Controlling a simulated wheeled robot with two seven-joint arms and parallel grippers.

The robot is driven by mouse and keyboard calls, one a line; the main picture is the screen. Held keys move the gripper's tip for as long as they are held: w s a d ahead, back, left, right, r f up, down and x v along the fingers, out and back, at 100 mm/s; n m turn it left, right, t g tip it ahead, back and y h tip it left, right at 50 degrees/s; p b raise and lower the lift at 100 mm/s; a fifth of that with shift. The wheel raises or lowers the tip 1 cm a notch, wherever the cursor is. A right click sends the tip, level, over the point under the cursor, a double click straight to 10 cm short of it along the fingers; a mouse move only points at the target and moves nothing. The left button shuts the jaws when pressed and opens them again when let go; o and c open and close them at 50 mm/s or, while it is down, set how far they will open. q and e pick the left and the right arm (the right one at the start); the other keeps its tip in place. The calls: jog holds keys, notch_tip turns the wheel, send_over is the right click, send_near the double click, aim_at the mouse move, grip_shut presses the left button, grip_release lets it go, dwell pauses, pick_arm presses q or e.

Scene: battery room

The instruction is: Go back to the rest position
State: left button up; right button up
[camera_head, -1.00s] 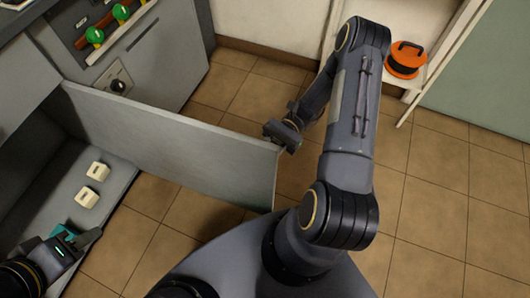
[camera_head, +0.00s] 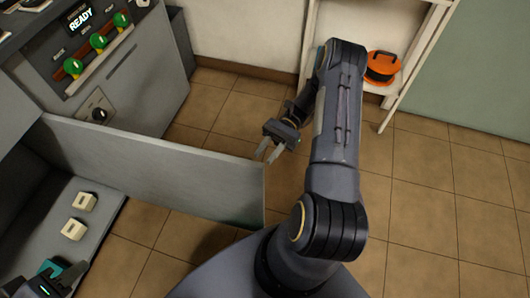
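My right gripper (camera_head: 268,153) is in the middle of the view, beyond the top edge of the grey open door panel (camera_head: 170,170). Its two fingers are apart with nothing between them, and it looks clear of the panel. My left gripper (camera_head: 68,286) is at the bottom left corner, mostly cut off by the frame edge, over the open grey compartment. A teal piece (camera_head: 50,268) shows beside it. I cannot tell whether the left fingers hold anything.
Two cream blocks, one upper (camera_head: 85,201) and one lower (camera_head: 74,230), lie in the compartment. A grey cabinet (camera_head: 150,80) with green knobs and a READY display stands at upper left. An orange reel (camera_head: 383,67) sits on a white shelf (camera_head: 330,25). Tiled floor at right is clear.

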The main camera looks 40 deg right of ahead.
jog(key=s+a+r+n+t+h, duration=0.25)
jog(key=r+n+h, duration=0.2)
jog(key=r, duration=0.45)
jog(key=s+a+r+n+t+h, duration=0.2)
jog(key=a+r+n+t+h, duration=0.15)
jog(key=r+h, duration=0.45)
jog(key=s+a+r+n+t, duration=0.2)
jog(key=s+r+n+t, duration=0.2)
jog(key=s+t, duration=0.2)
notch_tip(320, 180, up, 27)
jog(key=p, duration=2.6)
jog(key=shift+d+f+n+h, duration=0.15)
jog(key=shift+n+h, duration=0.15)
jog(key=shift+h, duration=0.05)
jog(key=shift+s, duration=0.1)
